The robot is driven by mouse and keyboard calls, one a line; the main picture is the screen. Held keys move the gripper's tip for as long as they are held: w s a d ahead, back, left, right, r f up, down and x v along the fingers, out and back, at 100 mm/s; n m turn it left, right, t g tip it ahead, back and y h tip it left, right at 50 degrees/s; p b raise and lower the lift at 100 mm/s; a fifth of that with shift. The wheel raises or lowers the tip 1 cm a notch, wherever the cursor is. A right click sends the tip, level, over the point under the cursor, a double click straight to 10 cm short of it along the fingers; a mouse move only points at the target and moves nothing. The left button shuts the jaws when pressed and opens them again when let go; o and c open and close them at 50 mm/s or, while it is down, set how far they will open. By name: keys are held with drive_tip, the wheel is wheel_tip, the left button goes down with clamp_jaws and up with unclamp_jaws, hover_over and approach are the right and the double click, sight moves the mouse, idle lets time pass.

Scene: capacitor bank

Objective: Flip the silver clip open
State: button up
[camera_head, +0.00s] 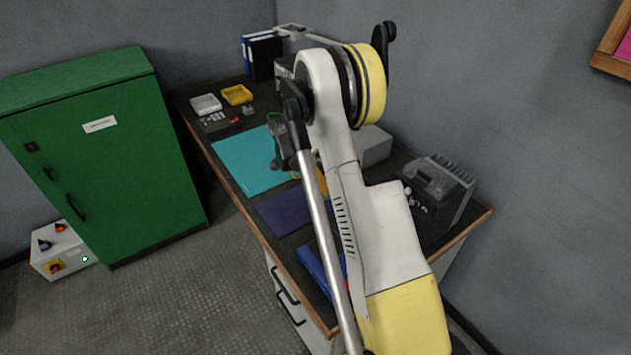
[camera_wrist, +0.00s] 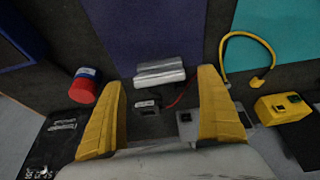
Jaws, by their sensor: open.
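In the wrist view, a silver, ribbed, elongated piece (camera_wrist: 160,72) lies between and beyond my fingertips, at the lower edge of the purple mat. I cannot tell whether it is the silver clip or a part held by one. A small dark block with a pale label (camera_wrist: 148,106) sits just below it, and a red wire runs to its right. My gripper (camera_wrist: 162,78) is open, its yellow fingers wide apart on either side of these parts and holding nothing. In the head view my arm hides this spot.
A yellow device (camera_wrist: 283,108) with a yellow cable (camera_wrist: 240,36) lies right. The head view shows a teal mat (camera_head: 242,160), a purple mat (camera_head: 282,211), grey equipment (camera_head: 438,190) on the bench and a green cabinet (camera_head: 110,160).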

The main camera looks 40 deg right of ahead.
drive_tip(key=c, duration=1.2)
drive_tip(key=shift+d+r+y+p, duration=0.2)
drive_tip(key=shift+d+y+p, duration=0.2)
drive_tip(key=shift+y, duration=0.5)
drive_tip(key=shift+s+d+y, duration=0.1)
drive_tip(key=shift+d+y, duration=0.6)
drive_tip(key=shift+y, duration=0.5)
drive_tip(key=shift+d+f+y, duration=0.15)
drive_tip(key=shift+d+y, duration=0.4)
drive_tip(key=shift+y, duration=0.7)
drive_tip(key=shift+d+f+y, duration=0.15)
drive_tip(key=shift+d+y, duration=0.4)
drive_tip(key=shift+y, duration=0.7)
drive_tip(key=shift+b, duration=0.3)
